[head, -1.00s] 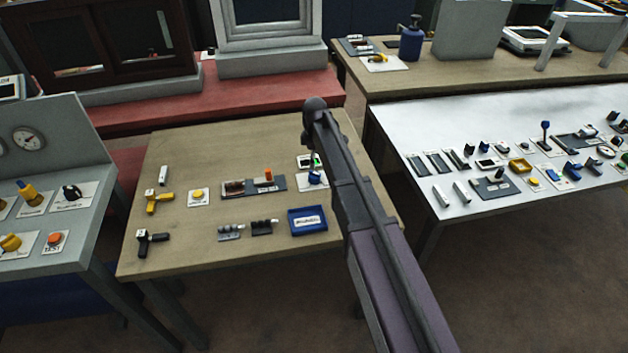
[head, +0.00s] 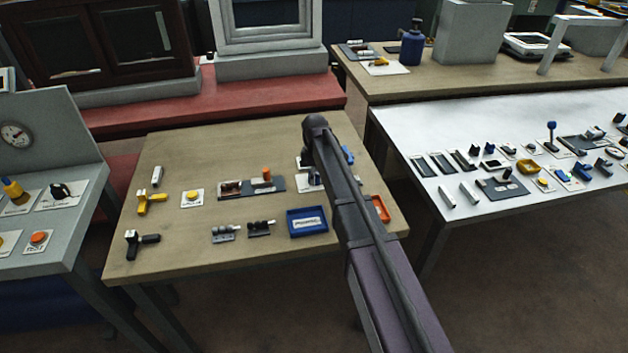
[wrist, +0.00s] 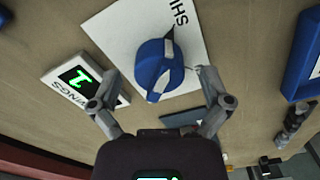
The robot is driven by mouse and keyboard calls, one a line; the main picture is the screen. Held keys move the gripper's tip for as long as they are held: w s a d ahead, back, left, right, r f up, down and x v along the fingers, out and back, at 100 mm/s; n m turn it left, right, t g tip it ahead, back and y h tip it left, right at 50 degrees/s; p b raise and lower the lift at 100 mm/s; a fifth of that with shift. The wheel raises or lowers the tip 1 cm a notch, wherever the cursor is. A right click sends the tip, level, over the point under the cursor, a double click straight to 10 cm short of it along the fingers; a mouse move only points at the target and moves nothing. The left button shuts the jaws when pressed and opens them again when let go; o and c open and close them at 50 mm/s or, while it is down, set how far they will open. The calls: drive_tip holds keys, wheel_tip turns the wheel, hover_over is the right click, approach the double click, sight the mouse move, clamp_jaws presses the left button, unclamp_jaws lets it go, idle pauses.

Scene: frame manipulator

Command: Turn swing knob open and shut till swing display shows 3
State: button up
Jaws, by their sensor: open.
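The swing knob, a blue round knob with a raised grip bar (wrist: 158,72), sits on a white plate (wrist: 193,30) in the wrist view. Part of its label shows, upside down. The swing display (wrist: 80,80) lies to its left and shows a green digit, turned over, that looks like 1. My gripper (wrist: 158,84) is open, its fingers on either side of the knob; I cannot tell whether they touch it. In the head view my arm hides the gripper and covers part of the knob (head: 314,179).
On the brown table (head: 180,248), a blue tray (head: 292,234), a slider panel (head: 279,184), a yellow button (head: 192,196) and dark-handled pieces stand left of my arm. An orange tray (head: 381,208) is to its right. A white table (head: 400,118) with many controls is further right.

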drive_tip(key=shift+f, duration=0.25)
drive_tip(key=shift+c, duration=0.3)
drive_tip(key=c, duration=1.1)
drive_tip(key=shift+a, duration=0.15)
